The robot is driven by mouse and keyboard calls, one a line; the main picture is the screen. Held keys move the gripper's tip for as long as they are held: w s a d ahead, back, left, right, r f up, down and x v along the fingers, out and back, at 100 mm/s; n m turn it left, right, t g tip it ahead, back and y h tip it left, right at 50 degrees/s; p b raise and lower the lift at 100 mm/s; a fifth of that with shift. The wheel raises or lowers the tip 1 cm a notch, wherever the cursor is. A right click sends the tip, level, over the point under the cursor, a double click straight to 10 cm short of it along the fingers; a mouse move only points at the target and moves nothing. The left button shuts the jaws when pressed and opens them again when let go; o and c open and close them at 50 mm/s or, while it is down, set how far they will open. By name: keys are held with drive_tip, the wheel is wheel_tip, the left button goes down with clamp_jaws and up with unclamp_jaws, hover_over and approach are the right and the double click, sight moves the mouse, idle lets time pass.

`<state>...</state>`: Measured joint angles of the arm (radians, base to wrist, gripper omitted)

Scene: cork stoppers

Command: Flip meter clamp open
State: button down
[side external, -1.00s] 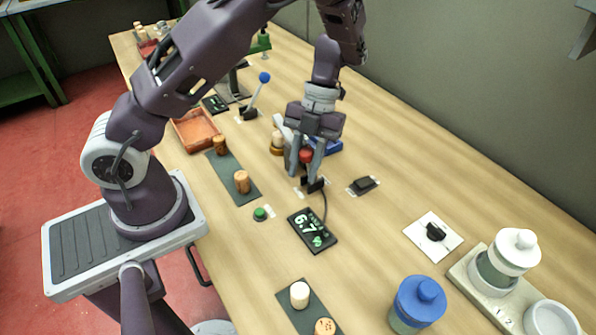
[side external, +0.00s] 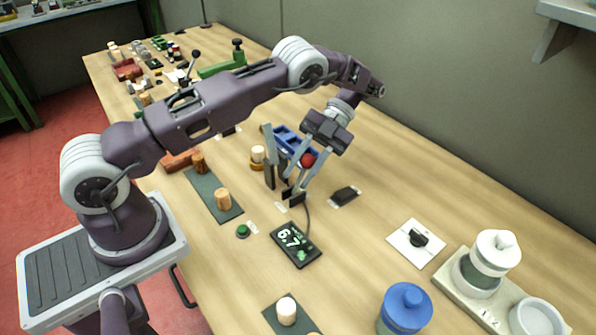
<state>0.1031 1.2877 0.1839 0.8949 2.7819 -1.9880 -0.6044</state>
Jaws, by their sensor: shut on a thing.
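The meter clamp (side external: 293,197) is a small black piece on the table, with a cable running to a dark meter (side external: 296,245) that reads about 6.7. A red knob (side external: 308,159) shows above it. My gripper (side external: 304,165) is tilted, its wrist up to the right, and is shut on the red knob between its grey fingers. The fingers partly hide the lever and the clamp's jaws, so I cannot tell how wide the clamp is open.
A blue tray (side external: 284,135) lies just behind my gripper. A cork in a holder (side external: 258,155) stands at left. A black block (side external: 345,195) lies at right, a green button (side external: 243,231) in front. A blue-lidded jar (side external: 405,305) stands at front right. Bare table lies between.

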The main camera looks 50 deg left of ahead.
idle(0.5)
drive_tip(key=c, duration=1.1)
unclamp_jaws()
